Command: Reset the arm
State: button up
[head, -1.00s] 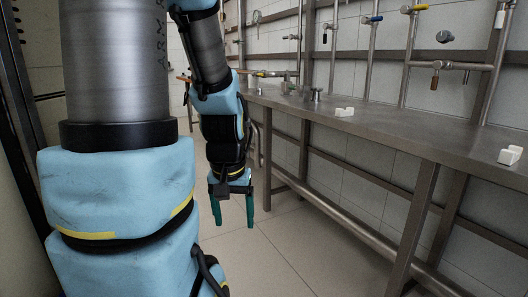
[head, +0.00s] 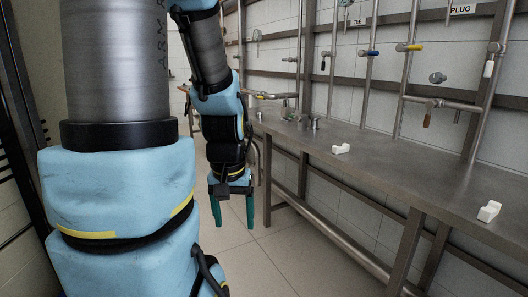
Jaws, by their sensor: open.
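My gripper (head: 234,212) hangs below my blue arm at the centre left of the head view. Its two green fingers point down and stand apart, with nothing between them. It is over the tiled floor, to the left of the steel bench (head: 385,182) and apart from it. My upper arm fills the left part of the view and hides what is behind it.
A small white block (head: 341,149) lies on the bench, and another white block (head: 489,211) lies nearer on the right. Small metal parts (head: 303,122) stand at the bench's far end. Pipes with valves (head: 410,47) line the wall. The floor (head: 285,258) left of the bench is clear.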

notch_tip(320, 180, up, 15)
jog(key=p, duration=1.2)
jog(key=shift+r+p, duration=0.15)
jog(key=shift+p, duration=0.25)
